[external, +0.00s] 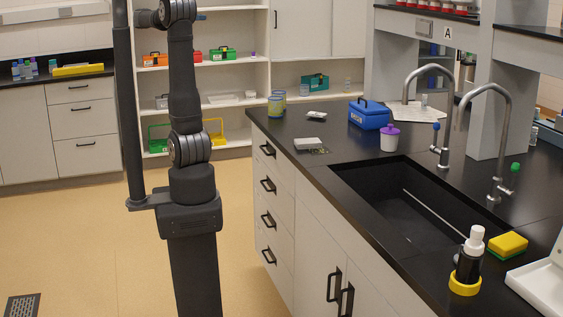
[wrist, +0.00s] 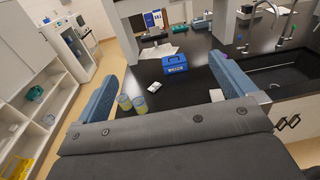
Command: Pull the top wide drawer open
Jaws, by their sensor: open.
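The island has a stack of several pale drawers with dark bar handles in the external view. Its top drawer (external: 266,139) is closed, with its handle (external: 267,149) just below the black worktop. Another stack, in the back left cabinet, also has a closed top drawer (external: 66,91). I cannot tell from the pictures which one is meant. My gripper (wrist: 162,68) shows in the wrist view with its two blue fingers wide apart and nothing between them. It is above the island worktop, apart from any handle. The external view does not show it. The island's drawer fronts are hidden in the wrist view.
A sponge (external: 508,244) and a bottle (external: 469,258) stand at the front right. The floor (external: 110,245) left of the island is clear.

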